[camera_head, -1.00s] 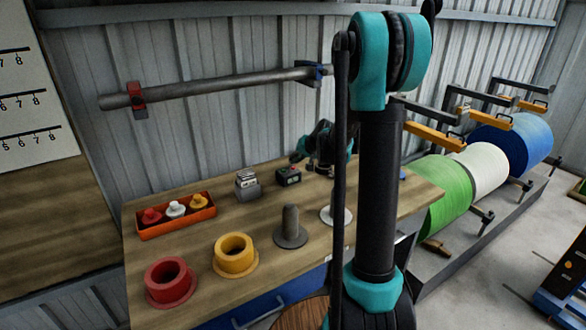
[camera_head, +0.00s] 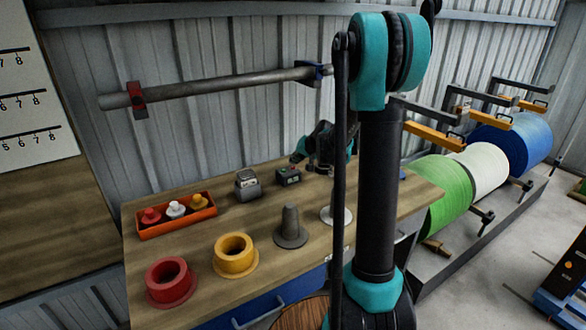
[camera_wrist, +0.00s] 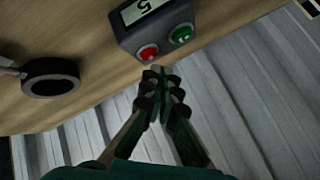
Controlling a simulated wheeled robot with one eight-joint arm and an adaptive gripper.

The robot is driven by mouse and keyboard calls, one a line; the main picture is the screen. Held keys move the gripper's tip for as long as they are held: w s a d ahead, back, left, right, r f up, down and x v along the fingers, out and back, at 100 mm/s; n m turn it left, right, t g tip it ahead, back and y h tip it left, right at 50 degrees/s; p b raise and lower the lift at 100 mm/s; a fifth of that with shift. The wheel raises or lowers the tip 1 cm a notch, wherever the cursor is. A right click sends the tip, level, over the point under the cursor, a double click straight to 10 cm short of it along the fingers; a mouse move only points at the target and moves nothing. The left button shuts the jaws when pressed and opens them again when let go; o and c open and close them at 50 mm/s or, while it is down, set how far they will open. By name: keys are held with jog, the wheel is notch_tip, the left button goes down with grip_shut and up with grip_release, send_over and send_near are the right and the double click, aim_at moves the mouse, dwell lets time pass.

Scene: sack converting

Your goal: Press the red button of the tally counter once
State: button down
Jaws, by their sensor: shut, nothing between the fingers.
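The tally counter (camera_wrist: 152,25) is a dark box with a display reading 5, a red button (camera_wrist: 148,52) and a green button (camera_wrist: 180,34). In the head view the counter (camera_head: 288,176) sits at the back of the workbench, with my gripper (camera_head: 296,159) right by it. In the wrist view my gripper (camera_wrist: 158,76) is shut and empty. Its fingertips appear just beside the red button, close to the counter's edge. I cannot tell whether they touch the button.
A grey device (camera_head: 248,187) stands left of the counter. A dark ring (camera_wrist: 50,90) shows in the wrist view. An orange tray (camera_head: 178,228), a red flanged ring (camera_head: 170,300), a yellow one (camera_head: 235,272) and a grey post (camera_head: 291,238) occupy the bench. The corrugated wall is close behind.

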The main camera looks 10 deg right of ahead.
aim_at(294, 168)
jog(key=shift+f, duration=0.35)
jog(key=shift+f, duration=0.4)
dwell(0.7)
jog(key=shift+r, duration=0.85)
jog(key=shift+r, duration=2.5)
